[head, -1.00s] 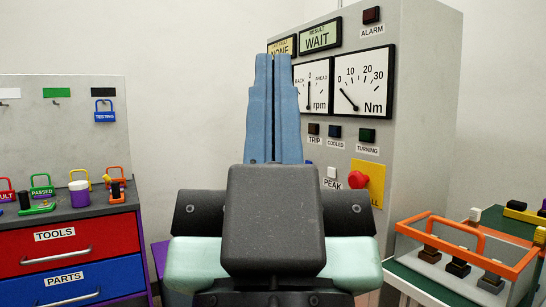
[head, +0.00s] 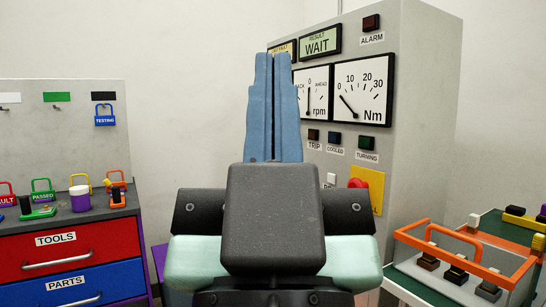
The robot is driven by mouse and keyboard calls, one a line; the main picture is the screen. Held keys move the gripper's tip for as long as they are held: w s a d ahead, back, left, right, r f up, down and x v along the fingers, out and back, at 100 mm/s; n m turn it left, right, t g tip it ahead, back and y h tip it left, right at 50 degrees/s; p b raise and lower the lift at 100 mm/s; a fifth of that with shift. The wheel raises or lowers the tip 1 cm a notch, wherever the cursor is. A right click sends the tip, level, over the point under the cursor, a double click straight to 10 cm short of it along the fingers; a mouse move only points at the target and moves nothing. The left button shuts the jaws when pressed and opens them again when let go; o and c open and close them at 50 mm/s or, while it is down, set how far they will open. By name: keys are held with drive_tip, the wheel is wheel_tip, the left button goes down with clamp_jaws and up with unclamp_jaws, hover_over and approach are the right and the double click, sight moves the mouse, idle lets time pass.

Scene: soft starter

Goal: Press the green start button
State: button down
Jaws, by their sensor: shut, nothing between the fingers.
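My gripper (head: 274,62) points up and away in the middle of the head view. Its two blue fingers are together with nothing between them. It stands in front of the grey control cabinet (head: 422,110) and covers the cabinet's lower left part. I see no green start button; whether it is behind my gripper I cannot tell. A dark green lamp (head: 365,142) labelled TURNING shows on the cabinet front. The result display (head: 320,42) reads WAIT. A red mushroom button (head: 358,183) on a yellow plate (head: 375,189) is partly hidden by my gripper.
An orange-framed clear box (head: 466,242) holding several dark blocks stands on a green-topped table at right. A red and blue drawer cabinet (head: 70,255) with padlocks and a white-purple jar (head: 80,196) stands at left.

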wheel_tip(320, 180, up, 30)
drive_tip(key=p, duration=2.9)
drive_tip(key=shift+r, duration=0.25)
